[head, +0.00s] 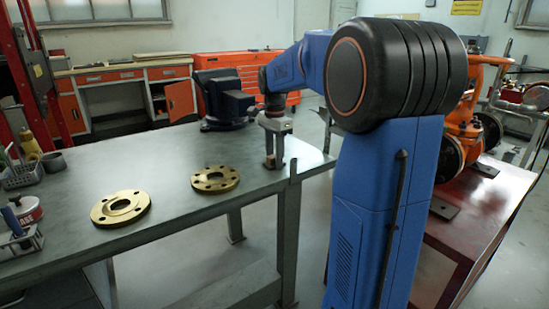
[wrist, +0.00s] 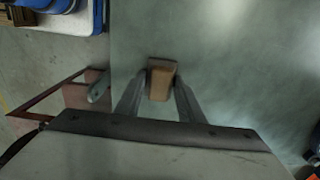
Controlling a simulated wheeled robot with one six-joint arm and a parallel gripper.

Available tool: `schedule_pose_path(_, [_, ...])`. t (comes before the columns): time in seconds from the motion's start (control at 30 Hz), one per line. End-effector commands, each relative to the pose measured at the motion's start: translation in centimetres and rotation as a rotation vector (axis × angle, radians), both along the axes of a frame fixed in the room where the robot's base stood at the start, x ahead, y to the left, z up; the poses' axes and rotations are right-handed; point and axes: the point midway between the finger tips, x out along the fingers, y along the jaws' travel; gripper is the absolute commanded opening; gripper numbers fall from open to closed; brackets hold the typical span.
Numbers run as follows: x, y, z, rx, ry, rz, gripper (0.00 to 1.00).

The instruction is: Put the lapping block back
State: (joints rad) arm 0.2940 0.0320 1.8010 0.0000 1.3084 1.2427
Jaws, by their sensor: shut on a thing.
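My gripper (head: 273,160) points down at the right end of the grey workbench (head: 165,190), its fingertips at or just above the top. In the wrist view my gripper (wrist: 160,86) is shut on the lapping block (wrist: 161,82), a small tan block with a greyish edge, held between the fingertips. In the head view the fingers mostly hide the block. I cannot tell whether it touches the bench top.
Two brass flanges, a near one (head: 139,211) and a far one (head: 197,183), lie to the left. A wire rack (head: 22,175) is at far left. An orange valve (head: 468,120) stands on the red table at right.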

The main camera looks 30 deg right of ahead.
Motion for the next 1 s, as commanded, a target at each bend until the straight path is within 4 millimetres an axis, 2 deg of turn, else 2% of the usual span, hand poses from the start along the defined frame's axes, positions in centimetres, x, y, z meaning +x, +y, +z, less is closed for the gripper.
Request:
schedule_pose_path(0.1, [0.0, 0.0, -0.3, 0.000, 0.001, 0.000, 0.11])
schedule_pose_path(0.13, [0.0, 0.0, -0.3, 0.000, 0.001, 0.000, 0.42])
schedule_pose_path(0.2, [0.0, 0.0, -0.2, 0.000, 0.001, 0.000, 0.54])
schedule_pose_path(0.47, [0.0, 0.0, -0.2, 0.000, 0.000, 0.000, 0.54])
schedule_pose_path(0.63, [0.1, 0.0, 0.8, -0.001, -0.002, 0.000, 0.54])
schedule_pose_path(0.77, [0.1, 0.0, 2.8, -0.001, -0.003, 0.000, 0.54])
schedule_pose_path(1.0, [0.0, 0.0, 7.5, -0.001, -0.003, 0.000, 0.54])
